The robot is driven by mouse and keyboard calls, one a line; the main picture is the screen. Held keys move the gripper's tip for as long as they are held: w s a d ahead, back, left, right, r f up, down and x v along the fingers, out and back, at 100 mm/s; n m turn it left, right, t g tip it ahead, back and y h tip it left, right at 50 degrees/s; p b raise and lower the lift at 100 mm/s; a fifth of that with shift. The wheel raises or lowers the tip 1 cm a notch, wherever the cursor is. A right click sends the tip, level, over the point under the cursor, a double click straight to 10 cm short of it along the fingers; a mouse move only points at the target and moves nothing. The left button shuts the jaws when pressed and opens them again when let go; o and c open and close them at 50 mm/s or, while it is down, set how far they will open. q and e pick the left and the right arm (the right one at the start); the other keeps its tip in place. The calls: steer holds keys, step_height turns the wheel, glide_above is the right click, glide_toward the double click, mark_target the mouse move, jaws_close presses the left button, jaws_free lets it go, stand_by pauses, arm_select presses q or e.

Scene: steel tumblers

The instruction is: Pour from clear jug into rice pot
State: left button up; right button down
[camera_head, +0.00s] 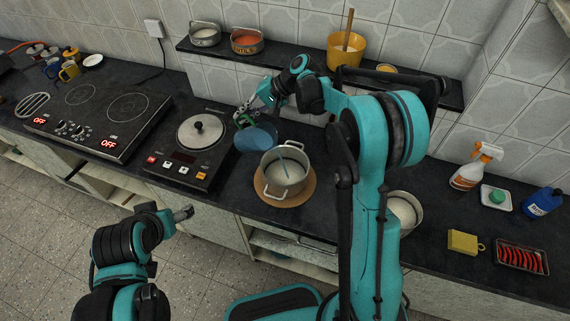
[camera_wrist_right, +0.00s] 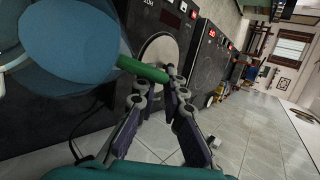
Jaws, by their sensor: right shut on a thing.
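The clear jug (camera_head: 256,138) looks bluish and tilts toward the rice pot, its lower end by the rim. In the wrist view the jug (camera_wrist_right: 70,38) fills the upper left. My right gripper (camera_head: 244,116) is shut on its green handle (camera_wrist_right: 143,69); the fingers show in the wrist view (camera_wrist_right: 160,92). The rice pot (camera_head: 285,182) is a steel pot with two handles and pale contents. A thin blue streak (camera_head: 287,158) shows at the pot's opening. My left gripper (camera_head: 184,213) is low at the left, apart from the counter things; its fingers are too small to judge.
The pot stands on a round wooden board (camera_head: 262,191). Another pot (camera_head: 404,209) is right, partly behind my arm. A shelf (camera_head: 290,66) runs above. Right are a spray bottle (camera_head: 467,174) and tray (camera_head: 521,257).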

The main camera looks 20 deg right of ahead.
steer(key=shift+s+d+r+n+t+y+b, duration=0.15)
steer(key=shift+s+d+n+t+y+b, duration=0.2)
steer(key=shift+s+t+y+b, duration=0.3)
steer(key=shift+s+d+r+n+t+y+b, duration=0.15)
steer(key=shift+s+d+t+y+b, duration=0.25)
steer(key=shift+b, duration=0.35)
stand_by(2.3)
steer(key=shift+s+d+r+t+y+b, duration=0.25)
steer(key=shift+s+d+r+y+b, duration=0.2)
steer(key=shift+d+r+y, duration=0.2)
stand_by(1.4)
steer(key=shift+a, duration=0.1)
